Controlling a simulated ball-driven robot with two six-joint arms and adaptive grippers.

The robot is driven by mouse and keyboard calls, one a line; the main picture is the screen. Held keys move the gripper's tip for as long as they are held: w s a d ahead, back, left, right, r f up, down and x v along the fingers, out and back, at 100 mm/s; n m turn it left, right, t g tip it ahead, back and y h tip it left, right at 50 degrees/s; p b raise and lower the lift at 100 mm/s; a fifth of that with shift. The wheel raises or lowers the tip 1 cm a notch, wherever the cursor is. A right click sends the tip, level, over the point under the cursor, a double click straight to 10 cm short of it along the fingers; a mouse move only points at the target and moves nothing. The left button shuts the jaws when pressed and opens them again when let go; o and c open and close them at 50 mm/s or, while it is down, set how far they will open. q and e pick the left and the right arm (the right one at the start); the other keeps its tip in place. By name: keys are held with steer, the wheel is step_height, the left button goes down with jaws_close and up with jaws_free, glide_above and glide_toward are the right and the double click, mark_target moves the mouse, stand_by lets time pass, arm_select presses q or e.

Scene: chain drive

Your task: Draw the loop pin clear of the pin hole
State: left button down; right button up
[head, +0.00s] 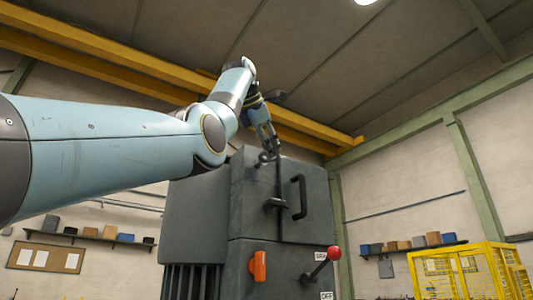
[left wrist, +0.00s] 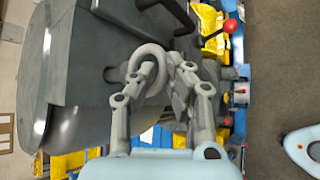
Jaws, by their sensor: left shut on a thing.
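The loop pin's grey ring (left wrist: 150,62) shows in the left wrist view, against the grey machine cabinet (left wrist: 88,65). A short dark stem runs from the ring toward the cabinet. My left gripper (left wrist: 167,62) is shut on the ring, with one finger passing by it on each side. In the head view, my left gripper (head: 267,147) is at the upper front of the cabinet (head: 250,215), and the ring there is small and partly covered. The pin hole is not clearly seen, so I cannot tell how deep the stem sits. My right gripper is not in view.
The cabinet door has a black handle (head: 299,197) and a dark latch (head: 276,203). Below are an orange switch (head: 258,266) and a red-knobbed lever (head: 334,253). A yellow cage (head: 465,270) stands at the right. Open air lies around my left arm.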

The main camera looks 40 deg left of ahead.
arm_select(q)
steer(key=s+d+b, duration=0.2)
steer(key=d+b, duration=0.1)
steer(key=d, duration=0.3)
steer(key=shift+s+d, duration=0.3)
steer(key=shift+s, duration=0.05)
stand_by(0.5)
